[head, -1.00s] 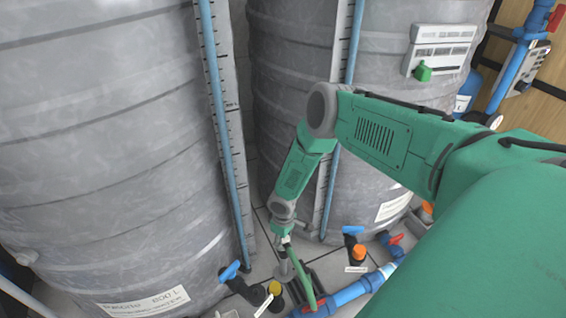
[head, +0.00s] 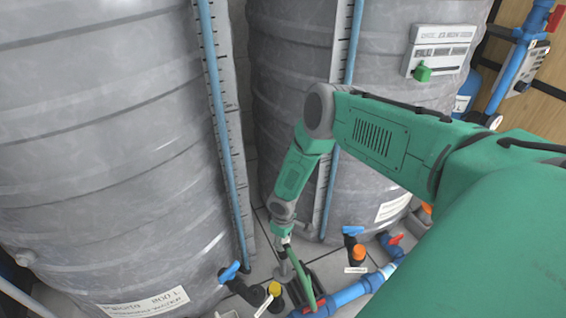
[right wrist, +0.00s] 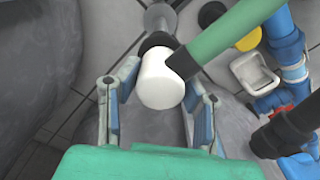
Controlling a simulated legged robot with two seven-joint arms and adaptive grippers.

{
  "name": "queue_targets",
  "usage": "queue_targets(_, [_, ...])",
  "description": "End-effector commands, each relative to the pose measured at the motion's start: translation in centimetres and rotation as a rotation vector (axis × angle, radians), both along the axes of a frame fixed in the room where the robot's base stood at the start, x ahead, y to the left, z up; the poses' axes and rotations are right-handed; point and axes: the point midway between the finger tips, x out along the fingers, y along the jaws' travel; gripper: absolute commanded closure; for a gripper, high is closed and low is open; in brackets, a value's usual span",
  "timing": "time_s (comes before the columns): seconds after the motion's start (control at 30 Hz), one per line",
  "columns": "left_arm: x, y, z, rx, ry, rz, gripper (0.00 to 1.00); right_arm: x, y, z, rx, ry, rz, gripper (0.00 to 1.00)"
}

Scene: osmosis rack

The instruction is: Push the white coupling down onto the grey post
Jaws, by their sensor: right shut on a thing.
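The white coupling (right wrist: 160,84) is in the middle of the right wrist view, between the two fingers of my right gripper (right wrist: 158,92). My right gripper is shut on it. A green hose (right wrist: 235,32) joins its side through a black fitting. A black collar (right wrist: 157,42) and a grey post-like piece (right wrist: 160,17) show just beyond the coupling; I cannot tell how far the coupling sits on the post. In the head view my right gripper (head: 283,240) reaches down to the floor piping, and the coupling is too small to make out there. My left gripper is not in view.
Large grey tanks (head: 100,150) stand left and behind. Blue pipe (head: 350,293) with valves runs right of the gripper. A blue-handled valve (head: 230,271), a yellow cap (head: 274,289) and an orange cap (head: 358,253) are close by. The green hose also shows in the head view (head: 304,285).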

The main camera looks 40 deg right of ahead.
Motion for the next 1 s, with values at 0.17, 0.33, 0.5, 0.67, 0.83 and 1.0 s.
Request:
queue_targets(0.17, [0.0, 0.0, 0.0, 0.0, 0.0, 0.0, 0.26, 0.04, 0.03, 0.03, 0.0, -0.001, 0.001, 0.91])
queue_targets(0.33, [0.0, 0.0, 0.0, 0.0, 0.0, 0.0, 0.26, 0.04, 0.03, -0.06, 0.0, -0.001, 0.001, 0.91])
queue_targets(0.5, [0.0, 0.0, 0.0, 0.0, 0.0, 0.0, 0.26, 0.09, 0.02, -0.34, -0.001, -0.001, 0.001, 0.91])
queue_targets(0.67, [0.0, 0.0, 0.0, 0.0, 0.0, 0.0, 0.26, 0.07, 0.04, -0.63, 0.0, -0.001, 0.001, 0.63])
queue_targets(0.83, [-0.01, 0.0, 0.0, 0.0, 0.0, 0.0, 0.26, 0.07, 0.04, -0.6, 0.0, -0.001, 0.001, 0.42])
queue_targets(1.0, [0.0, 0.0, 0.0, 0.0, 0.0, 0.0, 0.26, 0.05, 0.04, -0.6, 0.0, -0.001, 0.001, 0.42])
